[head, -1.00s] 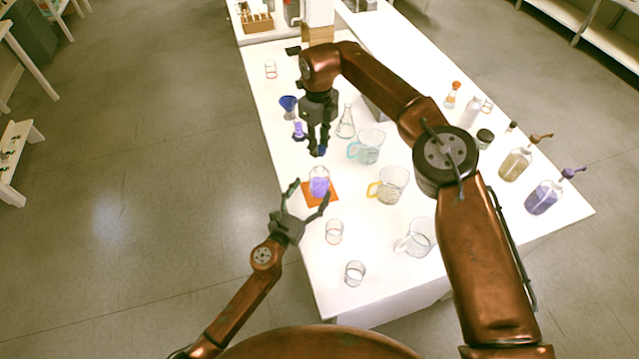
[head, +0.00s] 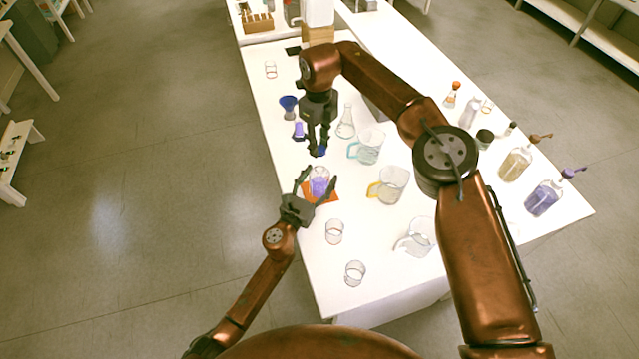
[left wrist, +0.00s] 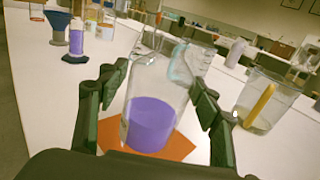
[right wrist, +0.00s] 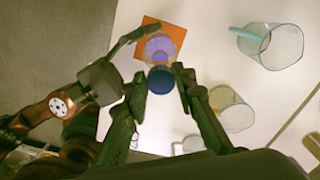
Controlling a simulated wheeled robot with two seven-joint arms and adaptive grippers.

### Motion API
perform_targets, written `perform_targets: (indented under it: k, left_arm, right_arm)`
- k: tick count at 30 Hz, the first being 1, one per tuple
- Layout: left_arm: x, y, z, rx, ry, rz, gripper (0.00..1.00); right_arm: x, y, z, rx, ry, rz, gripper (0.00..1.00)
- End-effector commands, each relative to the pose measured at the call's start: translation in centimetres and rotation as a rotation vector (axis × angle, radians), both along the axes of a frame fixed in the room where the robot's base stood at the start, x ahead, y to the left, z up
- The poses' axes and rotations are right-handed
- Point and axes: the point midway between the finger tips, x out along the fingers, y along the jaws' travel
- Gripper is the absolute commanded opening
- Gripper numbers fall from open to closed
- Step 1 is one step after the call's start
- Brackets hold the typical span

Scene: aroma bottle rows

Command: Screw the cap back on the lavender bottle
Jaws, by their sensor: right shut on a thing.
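The lavender bottle is a clear bottle with purple liquid (head: 319,187), standing upright on an orange mat (head: 331,197). In the left wrist view the bottle (left wrist: 153,115) stands between the fingers of my left gripper (left wrist: 160,80). My left gripper (head: 319,177) is open, with a finger on either side and visible gaps to the glass. My right gripper (head: 319,147) points down beyond the bottle and is shut on the dark blue cap (head: 320,152). In the right wrist view the cap (right wrist: 161,80) overlaps the bottle's near edge; I cannot tell its exact height.
Beakers with a cyan handle (head: 370,147) and a yellow handle (head: 392,187) stand right of the bottle. A flask (head: 346,122), a blue funnel (head: 288,103) and a small purple vial (head: 299,131) stand behind. Small glasses (head: 334,231) stand nearer the front.

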Motion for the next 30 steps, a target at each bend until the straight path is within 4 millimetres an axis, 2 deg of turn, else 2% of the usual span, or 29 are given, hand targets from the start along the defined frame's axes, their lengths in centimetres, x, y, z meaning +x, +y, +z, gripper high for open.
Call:
perform_targets:
  k: [2,22,26,30]
  left_arm:
    - [0.0,0.0,0.0,0.0,0.0,0.0,0.52]
    - [0.0,0.0,0.0,0.0,0.0,0.0,0.06]
    - [0.0,0.0,0.0,0.0,0.0,0.0,0.05]
    - [0.0,0.0,0.0,0.0,0.0,0.0,0.05]
  right_arm:
    - [0.0,0.0,0.0,0.0,0.0,0.0,0.17]
    - [0.0,0.0,0.0,0.0,0.0,0.0,0.17]
    - [0.0,0.0,-0.2,-0.001,0.001,0.0,0.17]
    - [0.0,0.0,-1.8,-0.001,0.002,0.0,0.17]
